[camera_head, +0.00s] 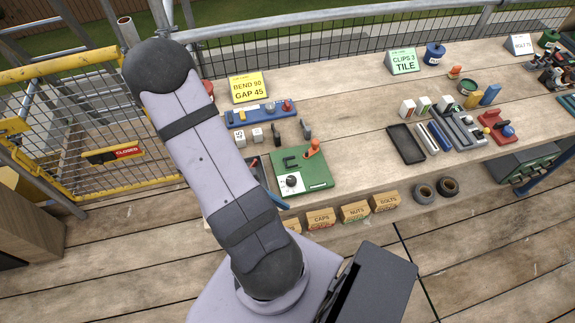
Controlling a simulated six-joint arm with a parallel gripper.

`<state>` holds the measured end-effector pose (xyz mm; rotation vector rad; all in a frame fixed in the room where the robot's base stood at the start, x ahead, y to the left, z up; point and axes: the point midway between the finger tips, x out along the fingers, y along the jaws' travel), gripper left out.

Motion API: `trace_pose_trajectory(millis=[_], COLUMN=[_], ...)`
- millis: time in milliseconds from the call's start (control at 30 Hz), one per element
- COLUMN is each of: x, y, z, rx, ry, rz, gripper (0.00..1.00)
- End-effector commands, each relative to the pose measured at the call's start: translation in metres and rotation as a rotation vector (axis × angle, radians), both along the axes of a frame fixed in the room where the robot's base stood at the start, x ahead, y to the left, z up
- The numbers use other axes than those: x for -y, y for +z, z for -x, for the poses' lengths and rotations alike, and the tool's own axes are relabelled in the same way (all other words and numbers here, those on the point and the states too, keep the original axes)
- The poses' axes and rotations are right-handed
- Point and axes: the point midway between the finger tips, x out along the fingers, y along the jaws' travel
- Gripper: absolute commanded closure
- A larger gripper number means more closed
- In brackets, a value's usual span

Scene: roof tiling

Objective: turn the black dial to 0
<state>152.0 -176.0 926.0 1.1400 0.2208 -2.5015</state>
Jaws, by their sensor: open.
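The black dial (291,181) is a small dark knob on a pale round face. It sits at the front left of a green board (316,184) on the wooden bench, just right of my arm. The dial's markings and pointer are too small to read. The same board carries an orange clamp-like part (313,148) and a dark bracket-shaped part (291,162). My arm's large grey link crosses the left of the view. My gripper does not show.
A blue rail (261,113) with small parts lies behind the board. Labelled boxes, including CAPS (320,219), stand along the bench's front. A black tray (406,144) lies to the right, with bare bench (358,138) between. A yellow gate (100,135) is at left.

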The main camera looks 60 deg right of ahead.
Motion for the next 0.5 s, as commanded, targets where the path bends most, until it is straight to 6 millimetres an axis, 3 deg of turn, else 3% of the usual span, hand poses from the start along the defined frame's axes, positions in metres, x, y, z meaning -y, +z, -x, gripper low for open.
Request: trace_pose_trajectory(millis=[33, 200, 333, 500], x=[0.015, 0.061, 0.08, 0.09], y=[-0.007, -0.003, 0.001, 0.004], z=[-0.008, -0.046, -0.066, -0.076], rx=[-0.013, -0.017, -0.03, -0.052], ry=[0.099, 0.388, 0.536, 0.629], rz=[0.0, 0.026, 0.038, 0.041], gripper=[0.55, 0.55, 0.55, 0.55])
